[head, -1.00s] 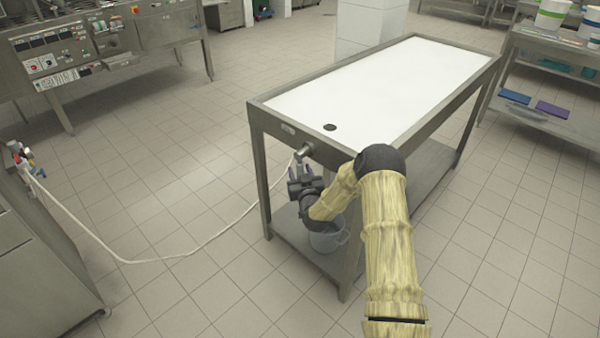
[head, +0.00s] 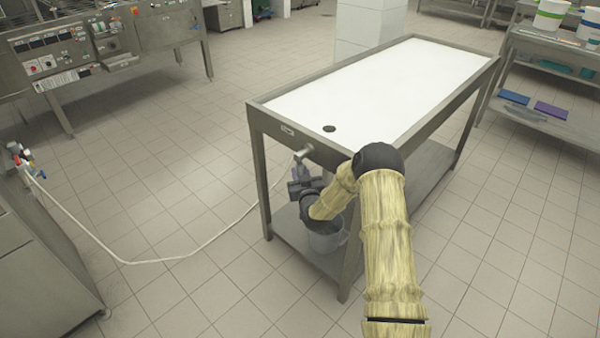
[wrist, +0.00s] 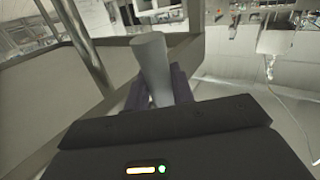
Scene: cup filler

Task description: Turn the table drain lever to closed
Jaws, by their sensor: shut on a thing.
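A small metal drain fitting (head: 303,151) sticks out from the table's end, below the rim. My gripper (head: 306,183) is just below this fitting, at the table's end. In the wrist view, a smooth grey rod-like part, seemingly the drain lever (wrist: 149,57), stands between the two dark fingers of my gripper (wrist: 156,88), which are shut on it. In the head view the gripper and wrist hide most of the lever.
A grey bucket (head: 325,241) stands on the table's lower shelf (head: 296,252), under my wrist. A pale hose (head: 180,256) runs across the floor towards the table end from the steel unit (head: 42,265) at left. The tiled floor between them is otherwise clear.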

